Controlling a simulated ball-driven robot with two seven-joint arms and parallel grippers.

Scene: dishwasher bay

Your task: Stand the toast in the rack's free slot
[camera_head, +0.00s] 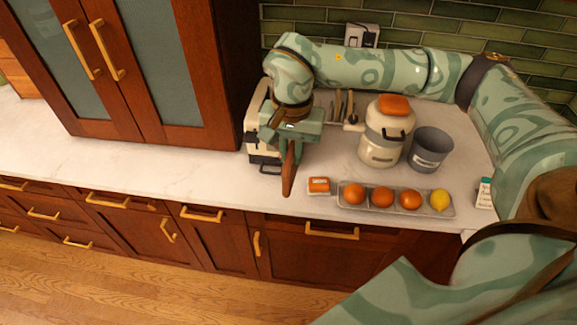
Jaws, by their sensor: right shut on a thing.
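My right gripper (289,142) comes down from the arm that arches across from the right. It is shut on a brown slice of toast (288,174), seen nearly edge-on and hanging upright at the counter's front edge. The toast rack (353,125) stands behind and to the right of the gripper, with several upright slices (339,102) in it. My arm hides part of the rack, and I cannot tell which slot is free. My left gripper is not in view.
A cream toaster (257,110) stands behind the gripper, partly hidden. To the right are a cream jar (381,147), a grey bin (430,148), a small orange-and-white box (319,186) and a tray (395,212) of fruit. The counter left of the toaster is clear below a cabinet (155,90).

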